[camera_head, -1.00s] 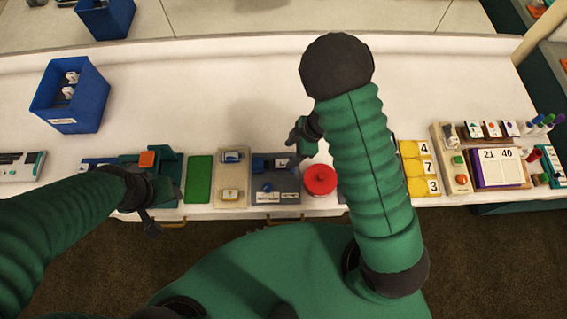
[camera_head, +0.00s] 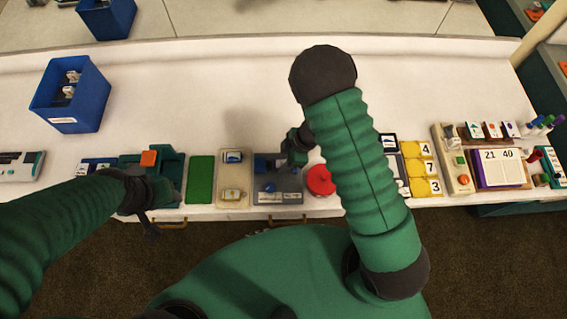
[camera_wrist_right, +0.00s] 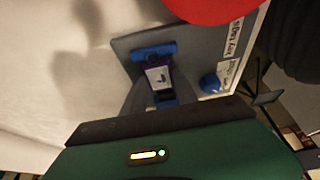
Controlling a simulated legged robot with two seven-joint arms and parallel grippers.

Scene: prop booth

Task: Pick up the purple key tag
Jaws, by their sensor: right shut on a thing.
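The purple key tag (camera_wrist_right: 157,77), with a white face and a dark mark, shows in the right wrist view between my right gripper's fingers, over the grey tray (camera_wrist_right: 125,45). A blue piece (camera_wrist_right: 153,52) lies just beyond it. My right gripper (camera_head: 293,157) is shut on the tag, at the grey tray (camera_head: 262,198) in the head view, where the gripper hides the tag. I cannot tell whether the tag is clear of the tray. My left gripper (camera_head: 151,226) hangs near the table's front edge at the left; its fingers are too unclear to read.
A red round lidded thing (camera_head: 320,181) stands close to the right of the grey tray. A beige tray (camera_head: 232,198) and a green mat (camera_head: 200,180) lie to its left. A blue bin (camera_head: 88,112) stands at the back left. The white table's middle is clear.

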